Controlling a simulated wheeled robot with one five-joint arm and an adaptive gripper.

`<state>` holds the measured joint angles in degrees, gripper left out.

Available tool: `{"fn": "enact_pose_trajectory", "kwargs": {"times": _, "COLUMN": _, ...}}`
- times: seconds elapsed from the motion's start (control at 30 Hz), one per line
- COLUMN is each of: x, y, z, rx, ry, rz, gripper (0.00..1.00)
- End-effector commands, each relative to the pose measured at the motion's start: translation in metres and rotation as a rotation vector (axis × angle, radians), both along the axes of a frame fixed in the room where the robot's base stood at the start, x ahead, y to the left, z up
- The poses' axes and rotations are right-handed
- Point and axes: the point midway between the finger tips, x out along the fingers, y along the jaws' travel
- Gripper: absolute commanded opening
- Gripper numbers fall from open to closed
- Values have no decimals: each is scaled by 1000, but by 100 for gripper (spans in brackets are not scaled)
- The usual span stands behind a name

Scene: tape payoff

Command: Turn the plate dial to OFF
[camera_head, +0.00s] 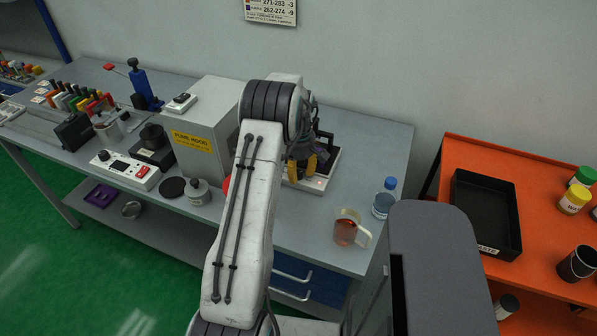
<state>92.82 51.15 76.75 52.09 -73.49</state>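A white device that looks like the hot plate (331,166) stands on the grey bench, just right of my arm. Its left side and most of its top are hidden behind my arm and gripper. I cannot make out its dial or any OFF mark. My gripper (302,168) is over the plate's front part, with yellow parts showing low down. Its fingertips are partly hidden, so I cannot tell its opening or whether it touches the plate.
A beaker of amber liquid (347,229) and a blue-capped bottle (384,199) stand right of the plate. A grey fume hood box (210,120), a small bottle (198,191) and a white control box (126,170) stand left. An orange table (455,150) with a black tray (487,250) is at right.

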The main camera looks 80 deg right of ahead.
Motion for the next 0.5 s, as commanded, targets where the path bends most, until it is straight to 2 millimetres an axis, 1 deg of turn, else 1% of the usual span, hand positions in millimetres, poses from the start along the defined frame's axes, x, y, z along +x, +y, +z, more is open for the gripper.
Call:
{"fn": "enact_pose_trajectory", "kwargs": {"times": 0.17, "x": 0, "y": 0, "z": -4, "rx": 0, "ry": 0, "rz": 0, "gripper": 35}}
{"fn": "enact_pose_trajectory", "kwargs": {"times": 0.4, "x": 0, "y": 0, "z": -4, "rx": 0, "ry": 0, "rz": 0, "gripper": 36}}
{"fn": "enact_pose_trajectory", "kwargs": {"times": 0.5, "x": 0, "y": 0, "z": -3, "rx": 0, "ry": 0, "rz": 0, "gripper": 27}}
